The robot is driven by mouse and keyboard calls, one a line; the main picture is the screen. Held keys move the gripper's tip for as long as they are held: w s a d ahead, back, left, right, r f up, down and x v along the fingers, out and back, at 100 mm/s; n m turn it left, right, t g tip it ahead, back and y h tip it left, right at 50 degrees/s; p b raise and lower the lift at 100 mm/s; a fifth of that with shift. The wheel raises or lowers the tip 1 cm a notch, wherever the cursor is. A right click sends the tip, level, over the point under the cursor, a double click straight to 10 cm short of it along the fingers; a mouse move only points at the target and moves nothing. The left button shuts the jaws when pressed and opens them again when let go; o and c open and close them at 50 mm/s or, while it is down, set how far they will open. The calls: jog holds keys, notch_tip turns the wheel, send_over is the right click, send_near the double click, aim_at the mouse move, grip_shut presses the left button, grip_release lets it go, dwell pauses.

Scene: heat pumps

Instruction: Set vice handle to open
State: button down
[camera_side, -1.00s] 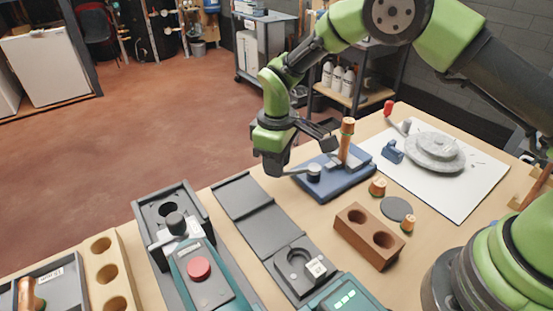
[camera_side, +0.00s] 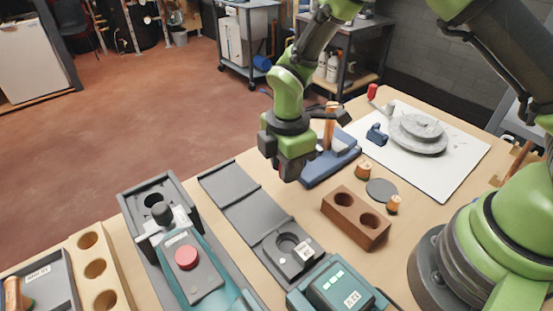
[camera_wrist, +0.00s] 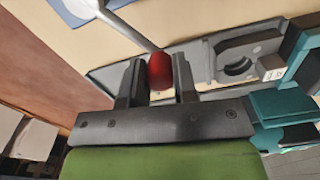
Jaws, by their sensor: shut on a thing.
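The blue vice (camera_side: 338,166) stands on the table behind and to the right of my gripper (camera_side: 290,174) in the side view. An upright copper pipe (camera_side: 330,122) stands at the vice. In the wrist view, the vice handle is a grey rod (camera_wrist: 128,28) running from a round hub (camera_wrist: 84,7) at the top left to a red knob (camera_wrist: 160,70). My gripper (camera_wrist: 158,78) has one finger on each side of the red knob and is shut on it. In the side view my gripper hides the handle and part of the vice.
A dark grey jointed plate (camera_side: 240,203) with a round socket lies left of the vice. A brown two-hole block (camera_side: 355,220) and small copper fittings (camera_side: 363,170) stand to the right. A white sheet (camera_side: 440,175) holds a grey round part (camera_side: 418,133). Teal devices (camera_side: 335,290) stand in front.

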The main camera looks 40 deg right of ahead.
jog(key=shift+s+d+n, duration=0.35)
jog(key=shift+s+n, duration=0.15)
jog(key=shift+n, duration=0.4)
jog(key=shift+s+d+n, duration=0.35)
jog(key=shift+s+n, duration=0.15)
jog(key=shift+n, duration=0.4)
jog(key=c, duration=0.9)
grip_release()
jog(key=shift+r, duration=0.1)
notch_tip(320, 180, up, 10)
